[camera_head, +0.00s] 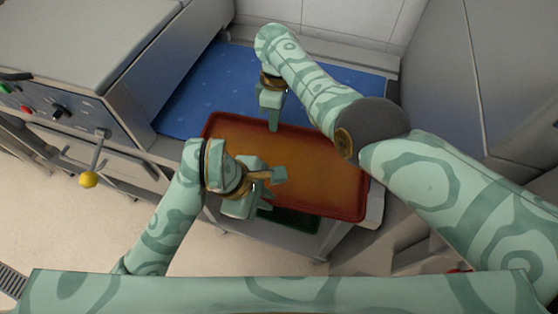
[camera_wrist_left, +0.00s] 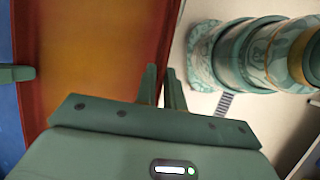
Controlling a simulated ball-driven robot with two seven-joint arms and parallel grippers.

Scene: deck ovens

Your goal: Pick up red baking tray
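The red baking tray (camera_head: 310,165) has an orange-brown inside and a raised red rim. It lies at the centre of the head view and fills the left of the left wrist view (camera_wrist_left: 95,60). My left gripper (camera_head: 270,190) is at the tray's near rim. In the left wrist view its two fingers (camera_wrist_left: 163,88) are close together, with the rim between them. My right gripper (camera_head: 273,120) points down at the tray's far rim. One of its fingers shows in the left wrist view (camera_wrist_left: 18,73); its finger gap is hidden.
A blue surface (camera_head: 215,85) lies beyond the tray. A grey oven unit (camera_head: 80,50) with knobs and a yellow-tipped lever (camera_head: 88,180) stands at the left. A grey wall or cabinet (camera_head: 450,80) closes the right side. Open floor (camera_head: 60,240) lies at the lower left.

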